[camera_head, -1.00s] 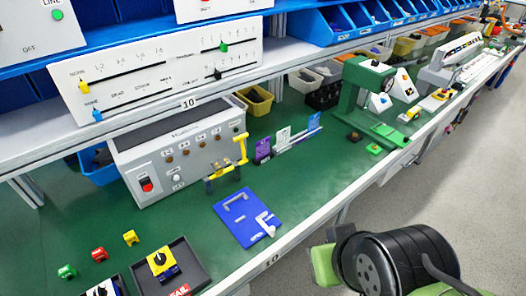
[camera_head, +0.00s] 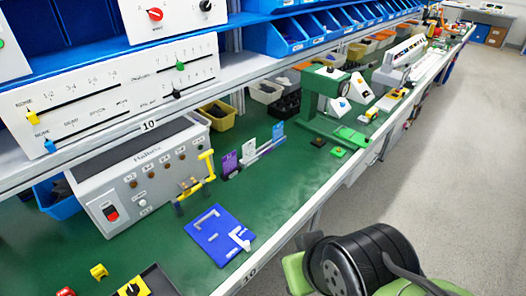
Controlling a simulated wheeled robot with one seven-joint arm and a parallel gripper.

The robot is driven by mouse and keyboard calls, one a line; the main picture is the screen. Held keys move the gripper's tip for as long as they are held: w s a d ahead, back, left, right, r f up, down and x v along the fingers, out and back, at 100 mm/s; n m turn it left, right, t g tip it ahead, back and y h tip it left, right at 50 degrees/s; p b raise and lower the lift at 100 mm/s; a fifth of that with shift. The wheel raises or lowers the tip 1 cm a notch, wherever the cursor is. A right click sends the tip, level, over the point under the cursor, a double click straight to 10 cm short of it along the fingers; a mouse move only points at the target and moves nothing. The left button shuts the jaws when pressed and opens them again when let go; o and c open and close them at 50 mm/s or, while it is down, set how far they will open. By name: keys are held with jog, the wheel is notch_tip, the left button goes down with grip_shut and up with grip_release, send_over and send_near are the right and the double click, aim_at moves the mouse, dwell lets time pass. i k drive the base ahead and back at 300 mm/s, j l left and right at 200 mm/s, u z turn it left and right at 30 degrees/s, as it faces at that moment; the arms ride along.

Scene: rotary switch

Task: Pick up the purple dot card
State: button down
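A purple card (camera_head: 229,164) stands upright in a low rack on the green workbench, at its left end. A pale grey card (camera_head: 249,150) and a blue-violet card (camera_head: 278,131) stand to its right in the same row. Their markings are too small to read, so I cannot tell dots. My arm, black and green, shows at the lower right, beyond the bench's front edge and well apart from the cards. My gripper's fingers are not visible.
A yellow-handled fixture (camera_head: 206,170) stands just left of the cards, before the grey control box (camera_head: 140,178). A blue plate (camera_head: 219,235) lies in front. A green press (camera_head: 322,98) stands to the right. Bare green bench lies between the cards and front edge.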

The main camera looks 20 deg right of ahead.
aim_at(229, 162)
jog(key=i+l+u, duration=0.5)
jog(key=l+u, duration=0.3)
jog(key=i+l+u, duration=0.25)
jog(key=l, duration=0.15)
jog(key=l+u, duration=0.25)
jog(key=l, duration=0.1)
